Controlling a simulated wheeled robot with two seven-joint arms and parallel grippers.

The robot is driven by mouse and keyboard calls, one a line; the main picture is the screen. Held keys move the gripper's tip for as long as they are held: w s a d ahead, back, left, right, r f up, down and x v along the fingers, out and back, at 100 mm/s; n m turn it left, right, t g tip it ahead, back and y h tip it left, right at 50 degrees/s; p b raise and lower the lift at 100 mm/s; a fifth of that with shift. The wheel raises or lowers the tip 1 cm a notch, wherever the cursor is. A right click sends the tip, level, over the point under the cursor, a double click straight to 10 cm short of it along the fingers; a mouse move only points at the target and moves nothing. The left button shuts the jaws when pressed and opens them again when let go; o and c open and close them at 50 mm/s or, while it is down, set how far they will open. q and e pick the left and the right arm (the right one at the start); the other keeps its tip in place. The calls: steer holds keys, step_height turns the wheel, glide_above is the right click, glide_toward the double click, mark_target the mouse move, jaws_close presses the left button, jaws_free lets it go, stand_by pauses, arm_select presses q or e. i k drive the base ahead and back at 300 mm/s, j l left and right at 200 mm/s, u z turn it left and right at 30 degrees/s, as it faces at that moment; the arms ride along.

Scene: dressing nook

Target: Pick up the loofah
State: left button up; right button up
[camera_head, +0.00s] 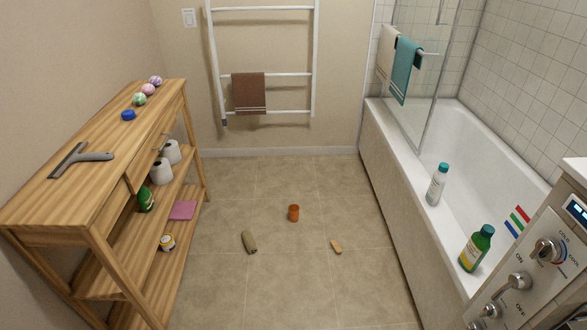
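A small elongated olive-brown object that looks like the loofah (249,242) lies on the tiled floor, left of the middle. Its texture is too small to make out, so I cannot be certain of it. Nothing touches it. Neither of my grippers shows in the head view.
An orange cup (294,213) and a small tan block (336,246) are on the floor nearby. A wooden shelf unit (75,222) with several items stands at left. A bathtub (385,172) with bottles on its rim is at right. The floor between is mostly clear.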

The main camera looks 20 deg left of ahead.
mark_target(251, 244)
steer(key=i+u, duration=0.1)
steer(key=i, duration=0.65)
steer(key=i+l+u, duration=0.15)
steer(key=i, duration=0.6)
